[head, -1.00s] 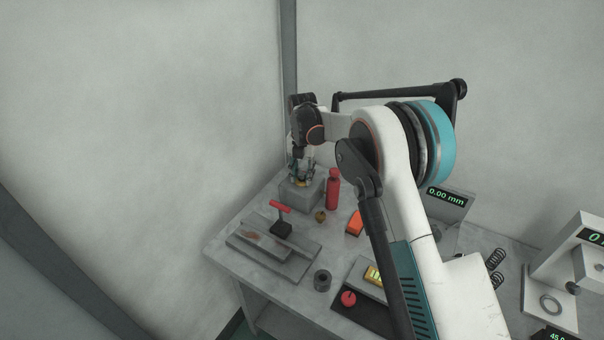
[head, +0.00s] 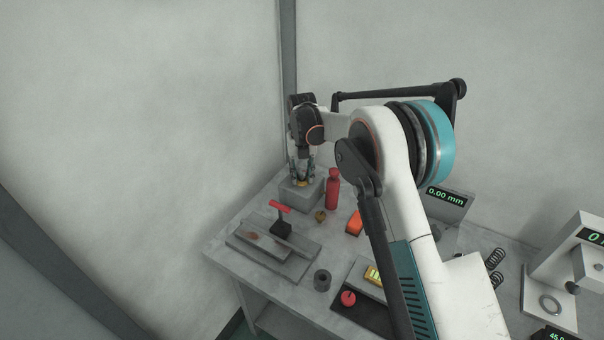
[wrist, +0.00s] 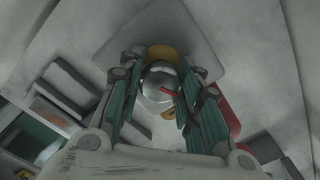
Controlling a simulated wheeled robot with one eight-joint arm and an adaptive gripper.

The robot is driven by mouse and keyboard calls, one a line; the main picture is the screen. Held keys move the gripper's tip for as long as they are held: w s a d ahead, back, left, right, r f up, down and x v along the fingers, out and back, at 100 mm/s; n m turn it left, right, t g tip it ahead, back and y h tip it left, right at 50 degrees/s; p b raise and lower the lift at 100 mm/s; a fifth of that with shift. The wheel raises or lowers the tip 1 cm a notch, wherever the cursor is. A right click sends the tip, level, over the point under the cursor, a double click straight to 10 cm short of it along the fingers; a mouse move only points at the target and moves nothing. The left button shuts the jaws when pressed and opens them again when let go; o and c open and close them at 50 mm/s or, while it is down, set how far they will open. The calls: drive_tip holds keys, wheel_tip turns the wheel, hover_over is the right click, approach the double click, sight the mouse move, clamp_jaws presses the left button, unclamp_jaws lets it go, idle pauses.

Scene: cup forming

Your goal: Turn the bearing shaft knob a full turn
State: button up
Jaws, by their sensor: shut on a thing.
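In the head view my gripper (head: 302,172) points down over the grey block (head: 302,196) that bears the shaft. The knob itself is mostly hidden there by the fingers; a bit of yellow shows under them.
A red bottle (head: 332,190) stands close to the right of the block. A small brass piece (head: 320,216), a red-handled tool on a plate (head: 281,222) and a grey ring (head: 322,280) are in front. The wall is close behind the block.

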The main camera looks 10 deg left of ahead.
sight(301, 171)
drive_tip(key=o, duration=1)
drive_tip(key=shift+a, duration=0.1)
drive_tip(key=shift+o, duration=0.2)
wheel_tip(301, 171, up, 12)
